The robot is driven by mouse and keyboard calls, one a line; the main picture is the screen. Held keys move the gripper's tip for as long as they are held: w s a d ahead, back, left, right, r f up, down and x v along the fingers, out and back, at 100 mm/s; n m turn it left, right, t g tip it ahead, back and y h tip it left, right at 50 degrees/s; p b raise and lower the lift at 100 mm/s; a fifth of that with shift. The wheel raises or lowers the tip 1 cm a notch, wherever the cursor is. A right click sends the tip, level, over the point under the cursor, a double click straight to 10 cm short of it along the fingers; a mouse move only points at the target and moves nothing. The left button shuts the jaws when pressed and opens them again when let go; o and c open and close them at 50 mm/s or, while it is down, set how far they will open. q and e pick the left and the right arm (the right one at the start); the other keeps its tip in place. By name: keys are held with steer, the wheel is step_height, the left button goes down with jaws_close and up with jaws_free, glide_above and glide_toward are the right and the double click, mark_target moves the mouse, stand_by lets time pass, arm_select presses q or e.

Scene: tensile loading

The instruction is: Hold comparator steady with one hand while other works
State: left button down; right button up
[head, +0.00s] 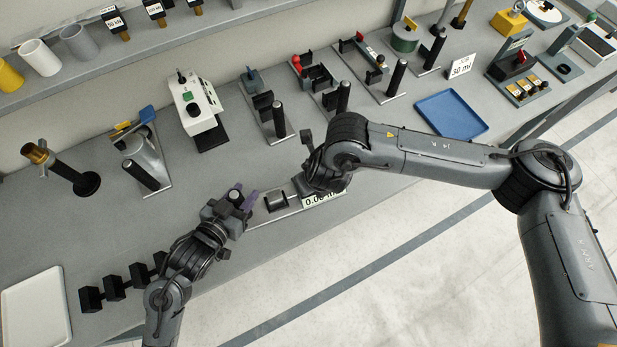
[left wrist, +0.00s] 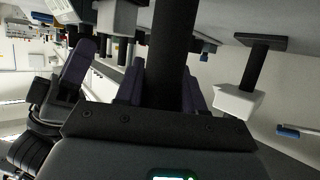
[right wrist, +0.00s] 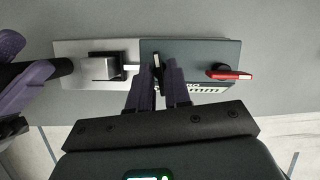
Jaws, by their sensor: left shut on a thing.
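The comparator (head: 275,201) lies near the table's front edge, with its "0.00 mm" readout (head: 316,200) facing the front. In the right wrist view it shows a silver plate and a dark body (right wrist: 205,52) with a red-handled lever (right wrist: 232,75). My left gripper (head: 245,198) is at its left end. In the left wrist view it is shut on a black post (left wrist: 172,65). My right gripper (right wrist: 157,85) is over the comparator's middle, its fingers close on either side of a thin dark piece (right wrist: 157,68). Whether they grip it is unclear. My right arm hides part of the comparator in the head view.
Several fixtures with black posts stand behind, including a white tester (head: 194,105). A blue tray (head: 451,114) is to the right. A white tray (head: 36,308) and several black blocks (head: 115,288) are at the front left. A shelf with cups runs along the back.

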steer(key=shift+o, duration=1)
steer(key=shift+r, duration=0.1)
steer(key=v, duration=1.2)
stand_by(1.0)
arm_select(q)
steer(key=c, duration=0.6)
jaws_free()
